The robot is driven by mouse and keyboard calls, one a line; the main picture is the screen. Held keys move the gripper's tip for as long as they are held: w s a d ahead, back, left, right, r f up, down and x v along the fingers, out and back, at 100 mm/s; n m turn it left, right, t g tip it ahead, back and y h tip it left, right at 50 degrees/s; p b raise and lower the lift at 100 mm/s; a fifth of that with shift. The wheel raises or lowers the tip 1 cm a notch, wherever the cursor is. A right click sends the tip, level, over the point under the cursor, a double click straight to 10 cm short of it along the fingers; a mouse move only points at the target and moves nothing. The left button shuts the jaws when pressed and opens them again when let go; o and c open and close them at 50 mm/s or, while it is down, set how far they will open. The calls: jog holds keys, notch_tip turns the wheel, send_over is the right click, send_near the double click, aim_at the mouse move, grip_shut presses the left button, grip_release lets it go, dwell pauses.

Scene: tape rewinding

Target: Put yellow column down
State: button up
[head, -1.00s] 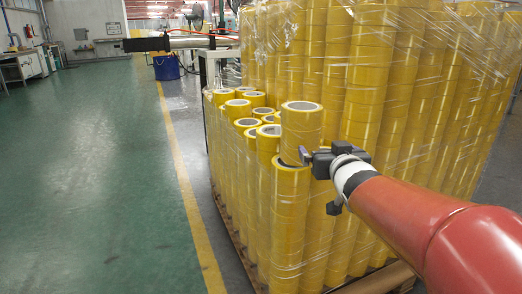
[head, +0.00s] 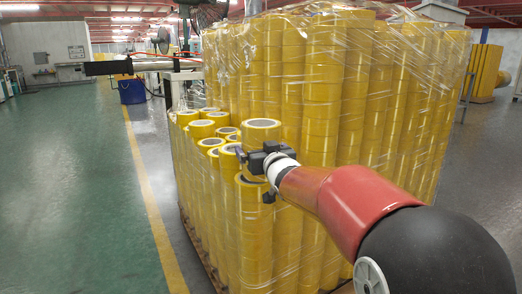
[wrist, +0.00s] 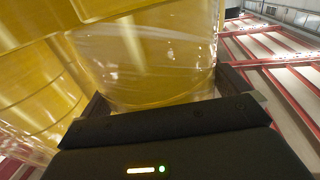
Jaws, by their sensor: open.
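The yellow column (head: 263,137), a wrapped stack of tape rolls with a grey-cored top, is upright at the front of the pallet load. Its lower part is hidden behind my gripper (head: 245,163), so I cannot tell what it rests on. In the wrist view my gripper (wrist: 165,103) is open, with one finger on each side of the column's rounded lower end (wrist: 160,75). I cannot tell whether the fingers touch it.
Shorter yellow stacks (head: 256,225) stand close in front and to the left. Tall wrapped stacks (head: 325,100) rise behind and to the right. The green floor (head: 70,190) is clear to the left, past a yellow line (head: 155,220). A blue bin (head: 131,91) stands farther back.

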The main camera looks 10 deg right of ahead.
jog(key=c, duration=1)
jog(key=shift+r, duration=0.2)
jog(key=shift+c, duration=0.8)
